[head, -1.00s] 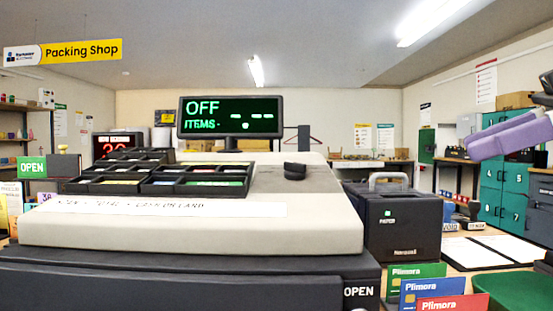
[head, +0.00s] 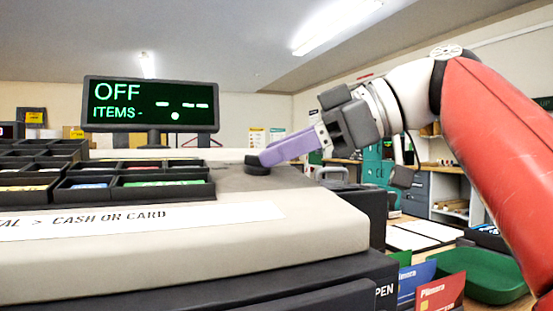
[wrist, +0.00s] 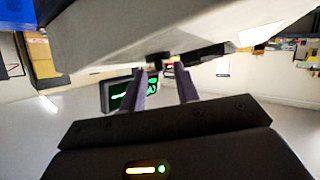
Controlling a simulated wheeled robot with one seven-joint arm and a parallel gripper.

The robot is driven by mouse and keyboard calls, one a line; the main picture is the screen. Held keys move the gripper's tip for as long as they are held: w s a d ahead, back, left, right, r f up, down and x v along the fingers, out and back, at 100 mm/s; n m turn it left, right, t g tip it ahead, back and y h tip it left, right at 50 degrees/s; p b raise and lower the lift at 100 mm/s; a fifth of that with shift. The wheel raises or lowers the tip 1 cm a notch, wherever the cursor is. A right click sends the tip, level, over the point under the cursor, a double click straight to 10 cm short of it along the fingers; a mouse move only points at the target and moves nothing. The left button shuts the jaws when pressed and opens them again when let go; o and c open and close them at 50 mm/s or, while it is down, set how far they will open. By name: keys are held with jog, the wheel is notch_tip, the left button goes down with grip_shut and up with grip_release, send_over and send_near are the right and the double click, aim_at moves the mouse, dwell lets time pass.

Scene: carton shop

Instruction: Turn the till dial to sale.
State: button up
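The till (head: 300,215) has a cream top, and its display (head: 150,105) reads OFF and ITEMS. The dial (head: 257,169) is a small dark round knob on the grey panel right of the key trays. My gripper (head: 265,158) reaches in from the right, its purple fingertips at the dial and partly covering it. In the wrist view the two fingers (wrist: 167,72) stand apart with a gap between them. A dark knob, which looks like the dial (wrist: 158,58), shows at the tips, nearer the left finger. I cannot tell whether they touch it.
Black key trays (head: 135,187) lie left of the dial on the till. Upright cards (head: 440,295) and a green tray (head: 495,275) are at the lower right, below my arm. Teal lockers (head: 375,165) stand behind.

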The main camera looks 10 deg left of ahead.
jog(key=shift+a+f, duration=0.2)
jog(key=shift+a, duration=0.25)
jog(key=shift+c, duration=0.4)
jog(key=c, duration=0.5)
jog(key=shift+s+f+m+b, duration=0.1)
jog(key=shift+m+b, duration=0.2)
jog(key=shift+b, duration=0.1)
jog(key=m+t+b, duration=0.2)
jog(key=t, duration=0.1)
jog(key=shift+s+f+m+t, duration=0.1)
jog(key=shift+s+m+t, duration=0.2)
jog(key=shift+s+m, duration=0.1)
jog(key=shift+s+a+m+t+h+b, duration=0.15)
jog(key=shift+m+t+h+b, duration=0.35)
jog(key=shift+m+t, duration=0.7)
jog(key=shift+s+a+m+t+h+b, duration=0.2)
jog(key=shift+m+t+h, duration=0.4)
jog(key=shift+m+t, duration=0.6)
jog(key=shift+m, duration=0.3)
